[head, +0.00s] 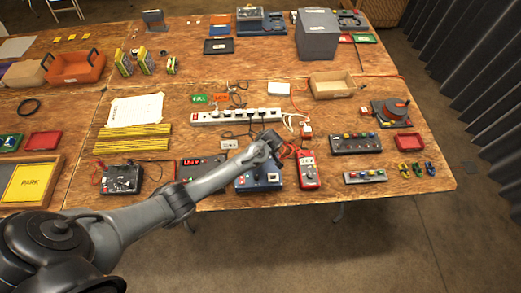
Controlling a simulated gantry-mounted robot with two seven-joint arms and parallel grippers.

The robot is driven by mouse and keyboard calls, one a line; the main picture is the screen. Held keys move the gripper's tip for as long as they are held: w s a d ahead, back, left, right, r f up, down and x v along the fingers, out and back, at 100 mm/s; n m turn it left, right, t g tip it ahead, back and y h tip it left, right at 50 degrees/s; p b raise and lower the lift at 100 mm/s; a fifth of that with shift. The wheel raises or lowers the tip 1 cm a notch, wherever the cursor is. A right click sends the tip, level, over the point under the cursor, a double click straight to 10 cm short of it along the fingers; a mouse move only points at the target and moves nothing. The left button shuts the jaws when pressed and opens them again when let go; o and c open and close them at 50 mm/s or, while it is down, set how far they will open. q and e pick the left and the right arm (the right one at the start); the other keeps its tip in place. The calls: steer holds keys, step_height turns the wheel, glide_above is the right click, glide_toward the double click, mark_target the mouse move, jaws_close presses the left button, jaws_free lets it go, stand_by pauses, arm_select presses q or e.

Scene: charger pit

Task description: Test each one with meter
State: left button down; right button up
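A red handheld meter (307,172) with a dark dial lies near the table's front edge. A white power strip (207,117) lies behind it with several plugs and leads. My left gripper (277,150) is over a blue device (259,183), just left of the meter. Its fingers are small and dark, so I cannot tell whether they are open or whether they touch anything. The arm hides part of the blue device and of a black unit with a red display (193,163). My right gripper is out of view.
A black box (122,179) with leads stands at front left. A dark button panel (355,144), a smaller panel (365,177) and a red tray (409,142) are right of the meter.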

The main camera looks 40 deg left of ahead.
arm_select(q)
steer(key=c, duration=0.6)
jaws_free()
steer(key=shift+r, duration=0.15)
step_height(320, 180, up, 7)
steer(key=p, duration=0.8)
steer(key=shift+r, duration=0.15)
stand_by(0.7)
steer(key=s+d+r+m+h+p, duration=0.25)
steer(key=s+d+m, duration=0.25)
steer(key=s+d, duration=0.25)
steer(key=s+d+r+m+t+h+p, duration=0.1)
steer(key=s+r+m, duration=0.4)
steer(key=s+r, duration=0.5)
steer(key=s+d+r+m+h+p, duration=0.1)
steer(key=s+d+r+m+p, duration=0.3)
steer(key=s+r, duration=0.6)
step_height(320, 180, up, 2)
steer(key=shift+s+d+r+m+t+p, duration=0.15)
steer(key=shift+s+d+m+t+p, duration=0.2)
steer(key=shift+m+p, duration=0.35)
